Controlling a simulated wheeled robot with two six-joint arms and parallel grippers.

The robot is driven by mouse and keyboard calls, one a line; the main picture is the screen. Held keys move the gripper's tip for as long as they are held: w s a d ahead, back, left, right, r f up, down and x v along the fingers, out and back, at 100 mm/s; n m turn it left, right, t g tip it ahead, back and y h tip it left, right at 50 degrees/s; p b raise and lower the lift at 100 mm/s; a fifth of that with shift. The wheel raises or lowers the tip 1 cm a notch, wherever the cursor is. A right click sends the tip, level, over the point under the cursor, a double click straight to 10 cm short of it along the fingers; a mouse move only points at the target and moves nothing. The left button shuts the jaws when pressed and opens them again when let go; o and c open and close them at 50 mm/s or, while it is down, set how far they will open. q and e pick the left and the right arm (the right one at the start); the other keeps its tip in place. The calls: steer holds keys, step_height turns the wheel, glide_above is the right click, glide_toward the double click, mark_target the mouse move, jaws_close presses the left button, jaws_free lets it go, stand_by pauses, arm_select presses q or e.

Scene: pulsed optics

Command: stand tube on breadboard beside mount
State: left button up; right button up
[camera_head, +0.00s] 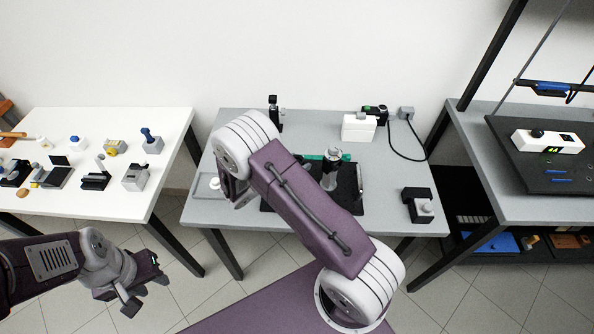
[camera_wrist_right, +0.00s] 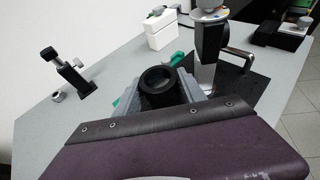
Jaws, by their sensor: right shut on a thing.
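A black tube (camera_wrist_right: 160,82) stands roughly upright in the right wrist view, its open end facing up. My right gripper (camera_wrist_right: 163,98) is shut on it, with grey fingers at its sides. The tube's lower end is hidden, so I cannot tell whether it touches anything. The mount (camera_wrist_right: 207,48), a silver post with a round top, stands just beyond and right of the tube; it also shows in the head view (camera_head: 331,168). The black breadboard (camera_wrist_right: 258,88) lies under the mount; my right arm covers much of it in the head view (camera_head: 345,190). My left gripper (camera_head: 147,292) is open and empty, low at the left.
A white box (camera_head: 358,128) stands at the back of the grey table (camera_head: 400,165). A black post clamp (camera_head: 274,112) stands at the back left. A black-and-grey block (camera_head: 418,206) sits at the right. A green item lies behind the tube. A white table with several parts is at left.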

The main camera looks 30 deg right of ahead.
step_height(320, 180, down, 4)
steer(key=shift+r, duration=0.25)
steer(key=shift+w+f, duration=0.15)
steer(key=shift+f, duration=0.2)
steer(key=shift+f, duration=0.2)
steer(key=o, duration=1.5)
